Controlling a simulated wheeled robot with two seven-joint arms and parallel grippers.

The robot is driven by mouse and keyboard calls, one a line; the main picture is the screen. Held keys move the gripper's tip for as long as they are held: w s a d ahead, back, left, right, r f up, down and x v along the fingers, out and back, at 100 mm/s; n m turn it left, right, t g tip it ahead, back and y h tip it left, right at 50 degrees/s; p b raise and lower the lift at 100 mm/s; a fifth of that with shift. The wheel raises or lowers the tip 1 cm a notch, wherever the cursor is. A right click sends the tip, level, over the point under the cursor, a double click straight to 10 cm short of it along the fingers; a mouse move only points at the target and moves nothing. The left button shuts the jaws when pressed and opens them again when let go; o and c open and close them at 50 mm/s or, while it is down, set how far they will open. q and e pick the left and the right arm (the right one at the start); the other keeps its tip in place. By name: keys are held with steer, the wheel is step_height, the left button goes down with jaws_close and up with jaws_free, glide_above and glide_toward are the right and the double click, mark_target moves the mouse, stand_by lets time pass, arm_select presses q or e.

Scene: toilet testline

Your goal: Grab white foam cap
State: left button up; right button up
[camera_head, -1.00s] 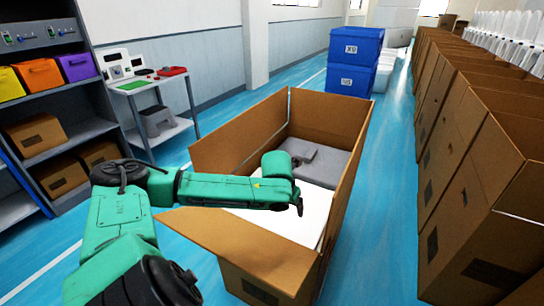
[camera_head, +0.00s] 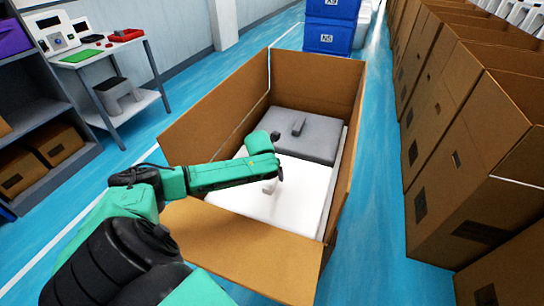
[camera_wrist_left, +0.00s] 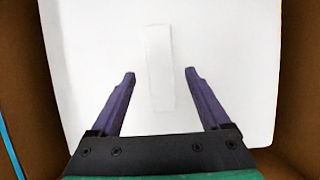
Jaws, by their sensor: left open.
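The white foam cap (camera_head: 310,188) lies flat in the near part of an open cardboard box (camera_head: 240,245). It also fills most of the left wrist view (camera_wrist_left: 90,50), with a raised white strip (camera_wrist_left: 160,68) down its middle. My left gripper (camera_head: 279,174) hangs over the cap in the head view, and my arm hides part of the cap's left side. In the left wrist view its two purple fingers (camera_wrist_left: 160,75) are open and empty, one on each side of the strip. I cannot tell the exact height above the cap. My right gripper is not in view.
A grey block (camera_head: 312,140) with a raised handle lies behind the cap in the box. The box walls stand close around both. A row of cardboard boxes (camera_head: 470,150) is at right, blue crates (camera_head: 330,38) behind, a small table (camera_head: 95,55) and shelf at left.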

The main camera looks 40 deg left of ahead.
arm_select(q)
steer(key=shift+x, duration=1.2)
jaws_close()
steer(key=shift+r, duration=0.1)
